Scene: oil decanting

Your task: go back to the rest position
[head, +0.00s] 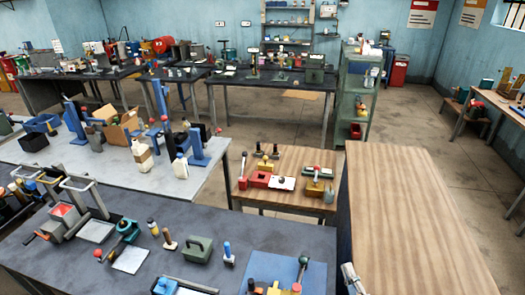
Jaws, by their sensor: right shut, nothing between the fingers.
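My right gripper (351,277) shows only in part at the bottom edge, right of centre, by the near left corner of a wooden-topped surface (405,215). It is shut and holds nothing. My left gripper is not in view. Two pale jugs, one with a brown label (142,156) and one white with a dark top (181,170), stand upright on the grey table (205,182) at the left, far from my gripper.
A dark workbench (180,272) with a green box (198,249), a blue mat (312,275) and several tools fills the lower left. A small wooden table (250,194) with red tools stands beyond it. The wooden top is bare. Open floor (415,130) lies behind it.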

